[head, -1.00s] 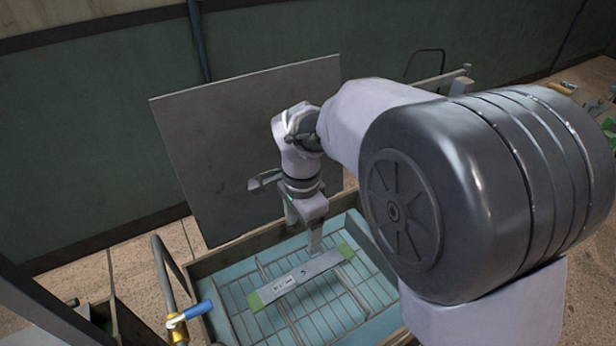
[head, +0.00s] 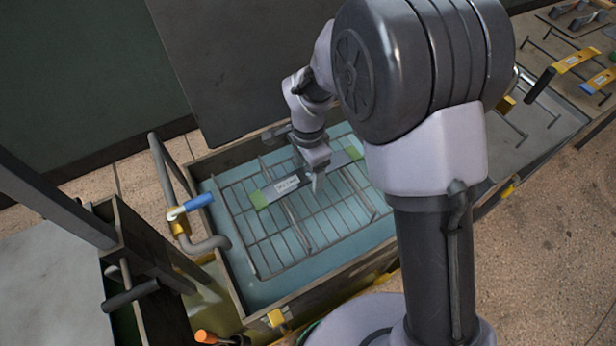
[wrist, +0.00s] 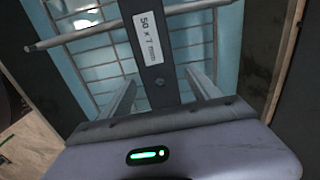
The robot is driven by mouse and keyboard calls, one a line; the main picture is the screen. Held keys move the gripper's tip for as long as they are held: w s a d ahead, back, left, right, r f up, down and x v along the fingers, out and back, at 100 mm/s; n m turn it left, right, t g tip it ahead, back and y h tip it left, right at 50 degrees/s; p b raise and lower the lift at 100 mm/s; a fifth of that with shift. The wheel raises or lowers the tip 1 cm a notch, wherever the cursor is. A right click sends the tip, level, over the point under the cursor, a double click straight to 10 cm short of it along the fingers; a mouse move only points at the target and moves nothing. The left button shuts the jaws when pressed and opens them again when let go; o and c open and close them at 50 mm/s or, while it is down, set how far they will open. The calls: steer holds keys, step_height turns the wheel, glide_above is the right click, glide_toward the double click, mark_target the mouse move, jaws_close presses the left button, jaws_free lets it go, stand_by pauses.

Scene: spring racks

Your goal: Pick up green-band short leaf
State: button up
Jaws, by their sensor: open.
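The short leaf (head: 299,181) is a flat grey bar with green ends and a white label. It lies on a wire rack (head: 262,243) in a tank of blue liquid. In the wrist view the leaf (wrist: 150,62) runs between the fingers, its label reading "50 x 7 mm" and a dark centre hole below it. My gripper (head: 314,178) is over the middle of the leaf. In the wrist view my gripper (wrist: 158,76) is open, one finger on each side, with gaps visible. Whether the fingertips reach the leaf's level is unclear.
A large dark panel (head: 235,62) rises behind. A bench (head: 540,105) with tools is at the right.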

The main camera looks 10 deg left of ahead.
steer(key=shift+r, duration=0.15)
steer(key=shift+c, duration=0.6)
jaws_close()
